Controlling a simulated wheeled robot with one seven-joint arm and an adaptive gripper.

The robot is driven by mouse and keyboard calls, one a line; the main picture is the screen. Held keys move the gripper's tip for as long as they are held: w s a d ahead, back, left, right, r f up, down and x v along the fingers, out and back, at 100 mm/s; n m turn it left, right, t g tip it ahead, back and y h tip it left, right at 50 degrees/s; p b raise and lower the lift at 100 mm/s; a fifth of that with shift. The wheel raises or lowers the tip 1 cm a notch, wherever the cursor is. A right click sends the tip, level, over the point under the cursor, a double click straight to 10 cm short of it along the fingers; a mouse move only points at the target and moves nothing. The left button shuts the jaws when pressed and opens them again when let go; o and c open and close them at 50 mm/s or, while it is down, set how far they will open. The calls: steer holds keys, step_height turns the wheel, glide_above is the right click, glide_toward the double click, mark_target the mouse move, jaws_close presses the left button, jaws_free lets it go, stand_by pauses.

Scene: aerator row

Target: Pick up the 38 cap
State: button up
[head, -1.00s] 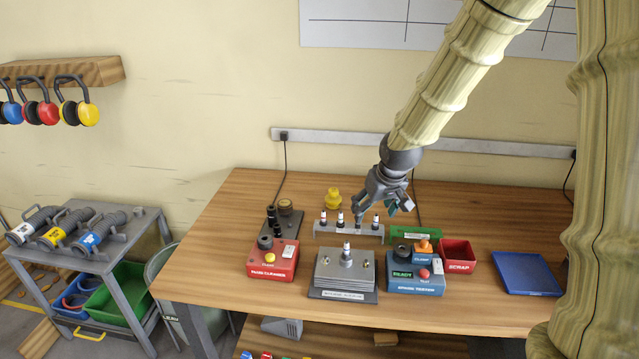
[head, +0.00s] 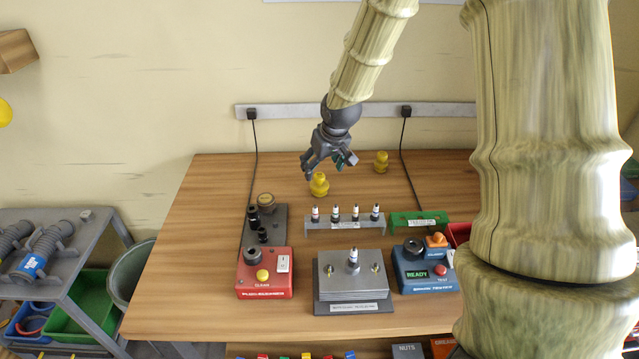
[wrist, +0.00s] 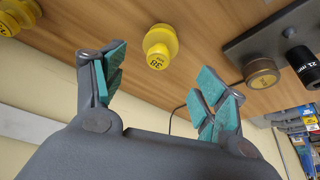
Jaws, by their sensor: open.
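The 38 cap (head: 319,184) is a stepped yellow cap standing on the bench behind the plug rack. Its number shows in the wrist view (wrist: 159,48), where it lies beyond the fingertips, between them in the picture. My gripper (head: 328,170) is open and empty, above and close to the cap in the head view. Its teal-padded fingers are spread apart in the wrist view (wrist: 163,80). I see no contact with the cap. A second yellow cap (head: 381,162) stands farther right; its number is not readable.
A rack (head: 345,224) with several spark plugs stands in front of the cap. A dark socket tray (head: 282,222) with a brown-topped puck (head: 267,201) is at left. A green holder (head: 419,222) is at right. The bench behind the rack is mostly clear.

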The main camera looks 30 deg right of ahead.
mark_target(319, 175)
steer(key=shift+w+f, duration=0.55)
steer(key=shift+f, duration=0.15)
steer(key=shift+w+f, duration=0.15)
steer(key=shift+f, duration=0.1)
steer(key=shift+s+d+r, duration=0.1)
steer(key=shift+s, duration=0.35)
steer(key=shift+w+p+x, duration=0.2)
steer(key=shift+p+x, duration=0.3)
steer(key=shift+x, duration=0.5)
steer(key=shift+p+x, duration=0.45)
steer(key=shift+x, duration=1.15)
steer(key=shift+d, duration=0.15)
steer(key=shift+c, duration=0.5)
steer(key=c, duration=1)
